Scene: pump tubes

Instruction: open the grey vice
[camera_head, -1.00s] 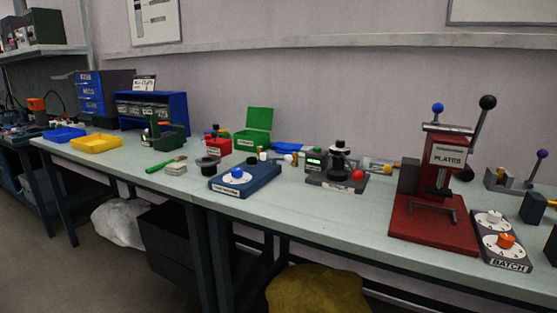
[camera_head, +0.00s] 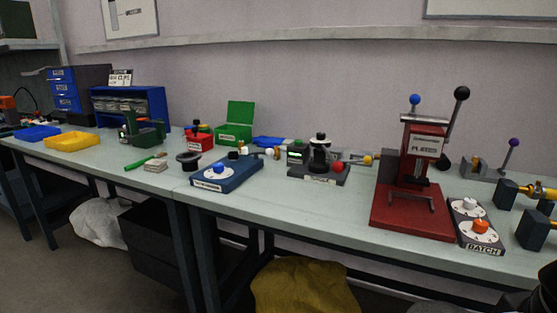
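A grey bracket-like fixture (camera_head: 483,169) with upright jaws and a purple-knobbed lever (camera_head: 514,143) stands at the far right of the bench, near the wall; it looks most like the grey vice. A small brownish piece shows at its jaw. It is too small to tell whether the jaws are apart. In front of it, dark blocks (camera_head: 532,230) stand near a yellow-brass part (camera_head: 539,192), cut by the right picture edge. No gripper fingers show. A black shape in the lower right corner may be part of my arm.
A red press (camera_head: 411,212) with tall levers stands left of the fixture, and a BATCH dial box (camera_head: 476,226) sits beside it. A blue dial box (camera_head: 226,175) and a dark fixture with a red knob (camera_head: 319,172) stand further left. The bench front between them is clear.

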